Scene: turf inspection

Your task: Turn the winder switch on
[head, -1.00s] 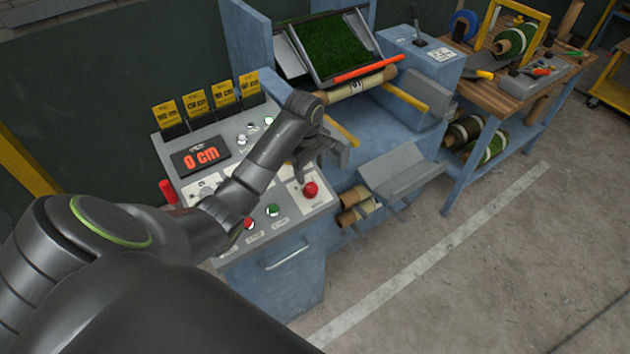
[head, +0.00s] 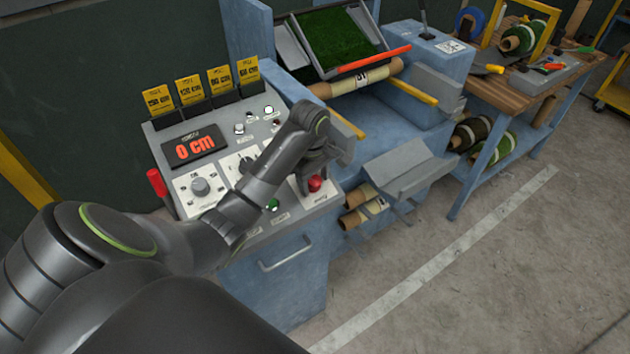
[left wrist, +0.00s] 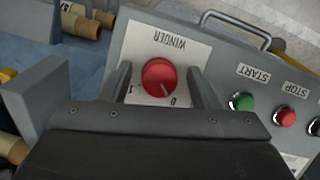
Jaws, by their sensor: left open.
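The winder switch (left wrist: 159,76) is a round red knob on a white plate marked WINDER, seen upside down in the left wrist view. Its pale pointer line points toward the 0 mark, with the 1 mark to the left. In the head view the red knob (head: 315,184) shows at the panel's right end, just below my gripper. My left gripper (left wrist: 162,88) is open, with one finger on each side of the knob. I cannot tell whether the fingers touch it. In the head view my left gripper (head: 322,163) is partly hidden by its own wrist. My right gripper is not in view.
A green START button (left wrist: 242,102) and red STOP button (left wrist: 285,117) sit beside the winder plate. The panel has a display (head: 195,147) reading 0 cm and a dial (head: 200,187). A grey tray (head: 408,174) stands right of the panel. A drawer handle (head: 285,255) is below.

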